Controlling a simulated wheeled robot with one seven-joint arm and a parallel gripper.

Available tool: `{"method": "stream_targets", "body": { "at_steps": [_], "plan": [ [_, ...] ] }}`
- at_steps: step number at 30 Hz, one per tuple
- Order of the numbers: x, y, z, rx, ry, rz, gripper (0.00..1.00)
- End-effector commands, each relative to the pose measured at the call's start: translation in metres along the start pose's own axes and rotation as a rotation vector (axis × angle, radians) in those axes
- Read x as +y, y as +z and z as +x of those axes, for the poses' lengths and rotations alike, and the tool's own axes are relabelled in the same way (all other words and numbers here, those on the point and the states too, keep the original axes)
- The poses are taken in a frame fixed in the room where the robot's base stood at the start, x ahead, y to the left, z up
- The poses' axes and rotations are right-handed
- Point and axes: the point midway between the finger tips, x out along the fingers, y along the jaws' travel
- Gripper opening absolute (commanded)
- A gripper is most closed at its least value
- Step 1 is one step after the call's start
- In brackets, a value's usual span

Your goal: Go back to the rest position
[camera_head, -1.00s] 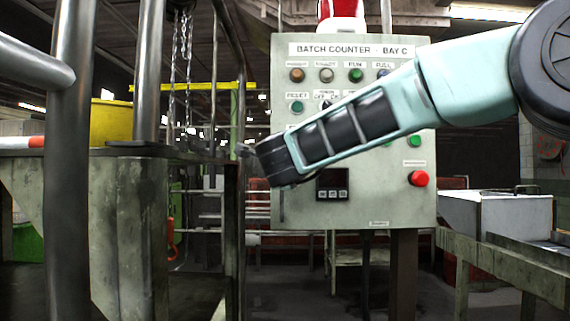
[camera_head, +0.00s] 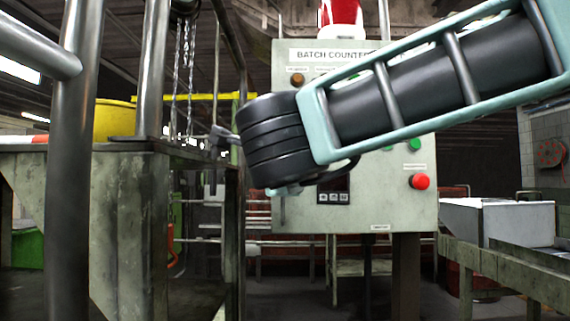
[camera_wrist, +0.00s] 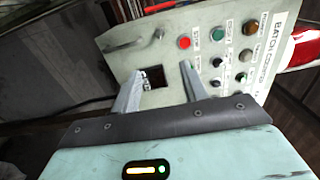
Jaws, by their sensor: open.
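My gripper shows in the wrist view (camera_wrist: 158,85) with its two pale fingers apart and nothing between them. The batch counter panel (camera_head: 400,215) stands behind my arm in the head view. It also shows tilted in the wrist view (camera_wrist: 215,50), beyond the fingers, with its dark display (camera_wrist: 155,72) seen between them. In the head view my arm crosses in front of the panel from the upper right and hides many of its buttons. The gripper end is mostly hidden there; a small grey part sticks out left of the black wrist.
A metal frame with upright posts (camera_head: 73,180) and a grey plate stands close at the left. A yellow drum (camera_head: 115,122) is behind it. A red button (camera_head: 419,181) sits on the panel's right. A pale box (camera_head: 500,220) lies on a bench at the right.

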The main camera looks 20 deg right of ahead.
Motion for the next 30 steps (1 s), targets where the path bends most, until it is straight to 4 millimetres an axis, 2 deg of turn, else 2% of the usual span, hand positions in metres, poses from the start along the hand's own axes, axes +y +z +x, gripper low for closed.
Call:
{"method": "stream_targets", "body": {
  "at_steps": [16, 20, 23, 26, 27, 29, 30],
  "plan": [
    [0.000, 0.000, -0.001, 0.000, 0.000, -0.002, 0.44],
    [0.015, 0.002, 0.017, -0.058, -0.015, -0.113, 0.44],
    [0.049, 0.005, 0.040, -0.173, -0.017, -0.318, 0.44],
    [0.111, 0.000, 0.059, -0.338, 0.038, -0.597, 0.44],
    [0.139, -0.006, 0.063, -0.408, 0.076, -0.706, 0.44],
    [0.181, -0.018, 0.062, -0.509, 0.143, -0.851, 0.44],
    [0.208, -0.028, 0.059, -0.575, 0.192, -0.938, 0.44]
  ]
}}
